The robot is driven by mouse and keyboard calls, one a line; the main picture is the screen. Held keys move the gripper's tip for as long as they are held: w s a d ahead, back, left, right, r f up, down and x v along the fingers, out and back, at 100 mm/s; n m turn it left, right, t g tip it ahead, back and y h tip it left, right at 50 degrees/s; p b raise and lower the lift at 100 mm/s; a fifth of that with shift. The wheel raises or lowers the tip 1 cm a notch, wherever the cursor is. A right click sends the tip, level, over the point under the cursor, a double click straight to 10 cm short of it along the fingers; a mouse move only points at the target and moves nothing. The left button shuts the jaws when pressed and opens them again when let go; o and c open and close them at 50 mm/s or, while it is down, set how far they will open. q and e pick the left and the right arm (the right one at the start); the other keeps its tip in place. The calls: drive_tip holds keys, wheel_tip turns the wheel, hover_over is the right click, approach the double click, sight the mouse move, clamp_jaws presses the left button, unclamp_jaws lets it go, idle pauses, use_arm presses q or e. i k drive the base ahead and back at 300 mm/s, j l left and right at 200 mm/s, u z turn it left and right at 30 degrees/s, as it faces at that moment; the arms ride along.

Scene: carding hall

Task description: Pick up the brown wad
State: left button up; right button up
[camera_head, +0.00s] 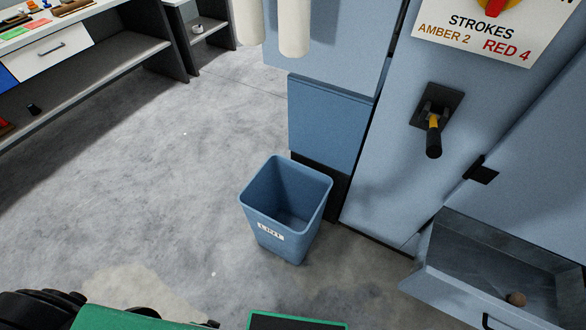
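A small round brown wad (516,299) lies in an open blue-grey metal tray or drawer (448,284) at the lower right. It rests on the dark floor of the tray, near its front wall. The tray juts out low from the blue machine and is cut off by the picture's right and bottom edges. Neither of my grippers can be made out in the head view. Dark arm-like parts show at the bottom left corner, with no fingers visible.
A blue bin labelled LINT (259,231) stands on the floor against the blue machine (330,124), left of the tray. A black lever handle (433,139) sticks out above. A workbench (100,75) stands at the upper left. Concrete floor (150,170) between is clear.

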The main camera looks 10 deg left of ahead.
sight(518, 299)
drive_tip(key=z, duration=2.25)
